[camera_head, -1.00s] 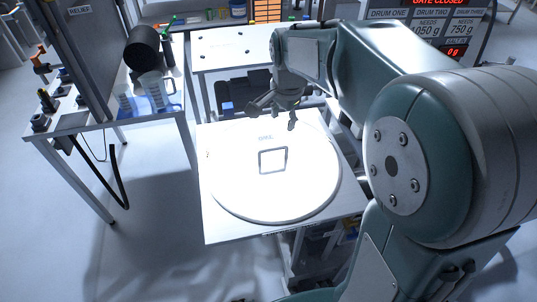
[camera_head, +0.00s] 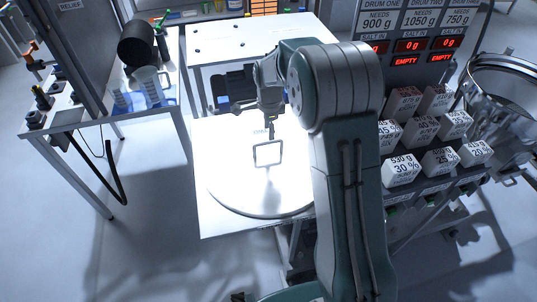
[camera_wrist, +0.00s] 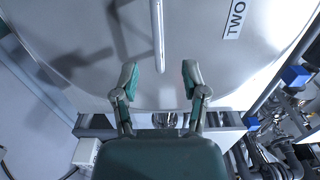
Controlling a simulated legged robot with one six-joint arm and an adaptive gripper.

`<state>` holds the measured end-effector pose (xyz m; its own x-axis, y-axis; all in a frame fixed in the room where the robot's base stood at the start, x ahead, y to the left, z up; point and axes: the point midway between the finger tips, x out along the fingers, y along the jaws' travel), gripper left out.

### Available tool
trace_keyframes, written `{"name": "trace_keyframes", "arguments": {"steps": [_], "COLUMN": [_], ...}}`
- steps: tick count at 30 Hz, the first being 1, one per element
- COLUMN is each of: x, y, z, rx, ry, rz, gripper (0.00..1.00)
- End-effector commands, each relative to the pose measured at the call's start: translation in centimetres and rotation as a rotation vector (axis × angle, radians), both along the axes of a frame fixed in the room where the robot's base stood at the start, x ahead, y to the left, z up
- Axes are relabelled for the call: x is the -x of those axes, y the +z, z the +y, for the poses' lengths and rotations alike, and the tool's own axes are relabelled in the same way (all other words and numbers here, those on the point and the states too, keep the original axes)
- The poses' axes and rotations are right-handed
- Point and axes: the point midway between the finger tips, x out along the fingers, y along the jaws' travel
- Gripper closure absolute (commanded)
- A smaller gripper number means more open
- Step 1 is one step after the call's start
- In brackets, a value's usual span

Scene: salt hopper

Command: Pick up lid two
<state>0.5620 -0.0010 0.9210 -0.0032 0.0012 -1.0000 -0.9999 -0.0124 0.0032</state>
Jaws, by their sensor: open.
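Lid two is a large round white lid (camera_head: 235,185) lying on a white table (camera_head: 213,218) in the head view. A square, frame-like handle (camera_head: 268,153) stands near its middle. In the wrist view the lid (camera_wrist: 200,60) fills the upper part, with a "TWO" label (camera_wrist: 235,18) at the upper right. The handle (camera_wrist: 158,35) shows there as a thin upright bar. My gripper (camera_wrist: 158,80) is open and empty above the lid, with the handle ahead of the gap between its fingers. In the head view my gripper (camera_head: 271,133) hangs just behind the handle. My arm hides the lid's right edge.
At left stands a bench with a dark cylinder (camera_head: 137,43) and a clear jug (camera_head: 151,85). At right are a rack of labelled white blocks (camera_head: 421,130), red displays (camera_head: 410,46) and a metal drum (camera_head: 505,100). Bare floor lies at front left.

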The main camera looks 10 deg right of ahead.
Motion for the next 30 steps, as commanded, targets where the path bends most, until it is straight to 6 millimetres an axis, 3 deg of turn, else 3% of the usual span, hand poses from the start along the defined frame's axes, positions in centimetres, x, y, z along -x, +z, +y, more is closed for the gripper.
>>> {"name": "trace_keyframes", "arguments": {"steps": [5,13,22,23,26,30], "x": [0.0,0.1,0.1,0.1,0.1,0.1], "y": [-1.4,-5.3,-5.9,-5.9,-5.8,-5.9], "z": [0.1,0.2,0.2,0.2,0.2,0.2], "rx": [0.001,0.001,0.001,0.001,0.001,0.001], "ry": [0.002,0.002,0.002,0.002,0.002,0.002], "rz": [0.001,0.000,-0.004,-0.003,-0.003,-0.003], "gripper": [0.43,0.43,0.43,0.52,0.97,1.00]}}
